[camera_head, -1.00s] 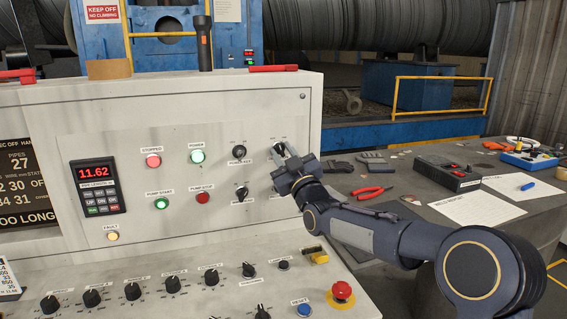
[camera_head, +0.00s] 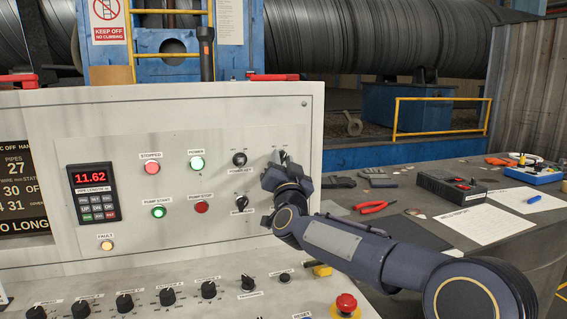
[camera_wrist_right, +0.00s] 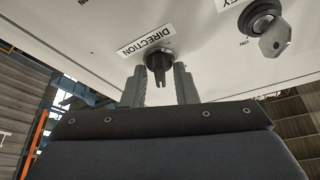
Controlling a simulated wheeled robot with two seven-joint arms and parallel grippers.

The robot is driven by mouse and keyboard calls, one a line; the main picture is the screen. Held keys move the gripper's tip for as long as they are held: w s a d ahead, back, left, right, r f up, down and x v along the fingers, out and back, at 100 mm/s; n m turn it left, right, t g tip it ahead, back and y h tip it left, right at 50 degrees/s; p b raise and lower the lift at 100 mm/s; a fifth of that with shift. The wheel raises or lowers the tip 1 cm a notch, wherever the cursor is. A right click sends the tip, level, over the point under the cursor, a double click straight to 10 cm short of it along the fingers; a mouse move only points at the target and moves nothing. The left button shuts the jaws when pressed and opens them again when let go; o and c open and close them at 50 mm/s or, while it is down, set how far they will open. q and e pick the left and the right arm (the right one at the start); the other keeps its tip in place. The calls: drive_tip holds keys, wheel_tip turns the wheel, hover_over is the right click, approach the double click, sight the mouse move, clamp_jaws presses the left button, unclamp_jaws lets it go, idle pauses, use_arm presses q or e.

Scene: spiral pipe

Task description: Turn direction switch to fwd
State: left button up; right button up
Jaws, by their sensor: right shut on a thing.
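The direction switch (camera_wrist_right: 160,60) is a black knob on the white panel, beside its DIRECTION label (camera_wrist_right: 146,40). In the right wrist view, the two fingers of my right gripper (camera_wrist_right: 160,85) stand on either side of the knob, shut on it. In the head view my right gripper (camera_head: 272,185) is against the right part of the upright panel (camera_head: 120,140) and hides the direction switch. My left gripper is not in view.
A key switch (camera_wrist_right: 265,22) with a key in it is close to the direction switch. A selector knob (camera_head: 241,202) is just left of my gripper. A red emergency button (camera_head: 346,302) sits below. Red pliers (camera_head: 375,207) lie on the side table.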

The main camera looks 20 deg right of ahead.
drive_tip(key=shift+f+m+h, duration=0.1)
drive_tip(key=shift+m+h, duration=0.3)
drive_tip(key=shift+m, duration=0.3)
drive_tip(key=o, duration=0.6)
drive_tip(key=shift+o, duration=0.2)
drive_tip(key=v, duration=0.7)
drive_tip(key=shift+s+b, duration=0.4)
drive_tip(key=shift+b, duration=0.05)
drive_tip(key=shift+a, duration=0.15)
